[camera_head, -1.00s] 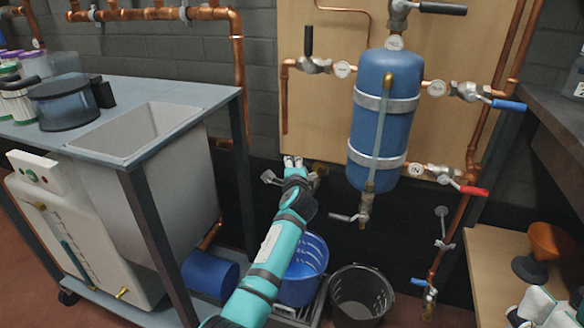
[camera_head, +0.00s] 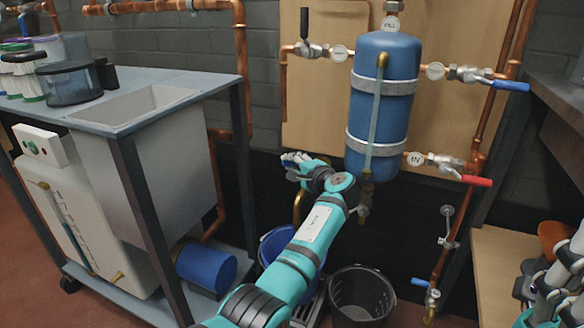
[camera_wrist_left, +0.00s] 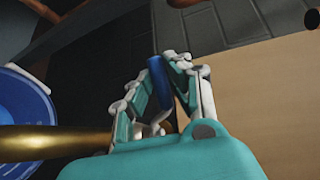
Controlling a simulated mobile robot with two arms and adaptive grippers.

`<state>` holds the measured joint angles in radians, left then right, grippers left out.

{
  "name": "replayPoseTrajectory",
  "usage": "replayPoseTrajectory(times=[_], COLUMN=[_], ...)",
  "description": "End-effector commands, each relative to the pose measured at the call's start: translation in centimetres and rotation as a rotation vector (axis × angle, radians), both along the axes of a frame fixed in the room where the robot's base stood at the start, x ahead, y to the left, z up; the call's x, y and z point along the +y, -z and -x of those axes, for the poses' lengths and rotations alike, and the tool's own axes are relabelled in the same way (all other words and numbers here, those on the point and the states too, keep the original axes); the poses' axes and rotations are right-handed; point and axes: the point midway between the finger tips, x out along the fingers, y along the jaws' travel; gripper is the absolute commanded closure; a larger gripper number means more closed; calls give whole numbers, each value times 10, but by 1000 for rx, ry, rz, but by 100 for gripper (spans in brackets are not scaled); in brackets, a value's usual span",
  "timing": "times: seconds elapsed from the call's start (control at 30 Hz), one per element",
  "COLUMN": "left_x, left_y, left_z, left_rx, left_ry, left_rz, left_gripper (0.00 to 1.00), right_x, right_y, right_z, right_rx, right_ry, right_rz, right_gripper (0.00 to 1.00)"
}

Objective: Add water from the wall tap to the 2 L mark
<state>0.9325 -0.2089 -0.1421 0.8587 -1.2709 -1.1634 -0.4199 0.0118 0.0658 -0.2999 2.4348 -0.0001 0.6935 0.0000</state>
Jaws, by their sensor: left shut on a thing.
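The wall tap's brass spout (camera_head: 298,207) shows behind my left arm and curves down above a blue bucket (camera_head: 276,246). My left gripper (camera_head: 296,161) is at the tap, shut on a blue handle. In the left wrist view the blue handle (camera_wrist_left: 158,82) stands between the fingers, with the brass spout (camera_wrist_left: 50,143) beside them and the bucket's blue wall and pale rim (camera_wrist_left: 22,100) at the left. My arm hides much of the bucket. I cannot make out its marks or any water. My right gripper (camera_head: 535,290) is partly in view at the lower right; its fingers are unclear.
A black bucket (camera_head: 362,293) stands right of the blue one. A blue tank (camera_head: 383,105) with red and blue valve levers hangs on the wall board. A bench with a grey basin (camera_head: 147,105) is at the left. An orange funnel (camera_head: 552,236) is on the right bench.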

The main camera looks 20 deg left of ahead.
Motion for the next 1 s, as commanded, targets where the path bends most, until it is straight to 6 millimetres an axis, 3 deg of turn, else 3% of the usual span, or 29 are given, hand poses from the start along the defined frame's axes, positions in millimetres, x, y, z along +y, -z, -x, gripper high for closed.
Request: replayPoseTrajectory(times=[0.53, 0.57, 0.7, 1.0], left_x=[-1, -1, -1, -2], left_y=[3, 3, 3, 1], left_z=[2, 2, 2, 3], left_rx=[5, 5, 4, 2], left_ry=[-32, -32, -31, -30], left_rz=[6, 6, 4, 2], left_gripper=[100, 81, 63, 61], right_x=[1, 1, 1, 0], right_y=[-2, -2, -2, -1], right_z=[1, 1, 1, 0], right_rx=[-9, -9, -10, -7], right_ry=[0, 0, 0, 2], right_rz=[1, 1, 1, -1], right_gripper=[71, 71, 71, 71])
